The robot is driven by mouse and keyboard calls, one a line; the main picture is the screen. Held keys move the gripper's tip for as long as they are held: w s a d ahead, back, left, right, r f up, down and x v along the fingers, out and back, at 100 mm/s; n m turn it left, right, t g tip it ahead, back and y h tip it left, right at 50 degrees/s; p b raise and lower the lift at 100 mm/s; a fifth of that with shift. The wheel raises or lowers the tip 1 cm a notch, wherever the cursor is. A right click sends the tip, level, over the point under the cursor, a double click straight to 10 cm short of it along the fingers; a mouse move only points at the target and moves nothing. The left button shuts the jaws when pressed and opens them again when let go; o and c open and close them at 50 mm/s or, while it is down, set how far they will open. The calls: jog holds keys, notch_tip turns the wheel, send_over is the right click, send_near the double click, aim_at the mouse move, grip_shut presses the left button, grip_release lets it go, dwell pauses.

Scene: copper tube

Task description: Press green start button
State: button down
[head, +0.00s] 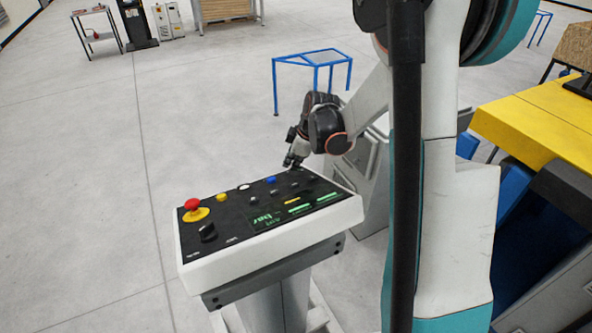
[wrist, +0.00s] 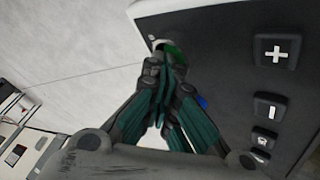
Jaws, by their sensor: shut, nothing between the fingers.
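The green button (wrist: 174,50) shows in the wrist view at the far edge of the dark panel, partly covered by my fingertips. My gripper (wrist: 163,75) is shut and empty, with its tips at or just above the green button; I cannot tell if they touch it. In the head view my gripper (head: 291,162) points down at the far right part of the control panel (head: 265,253). The green button is hidden there.
The panel also has a red knob on a yellow base (head: 192,205), a black rotary switch (head: 207,232), a white button (head: 244,186) and a blue button (head: 270,180). Plus (wrist: 274,49) and minus (wrist: 269,109) keys lie to the right in the wrist view. A blue frame table (head: 312,58) stands behind.

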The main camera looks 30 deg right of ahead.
jog(key=shift+r, duration=0.1)
dwell(0.3)
jog(key=shift+w+r+p, duration=0.4)
jog(key=shift+r+p, duration=0.05)
jog(key=shift+r, duration=0.25)
jog(key=r, duration=0.1)
jog(key=w+r+p, duration=0.1)
jog(key=r, duration=0.1)
jog(key=w+r+p, duration=0.1)
jog(key=shift+r, duration=0.3)
dwell(0.9)
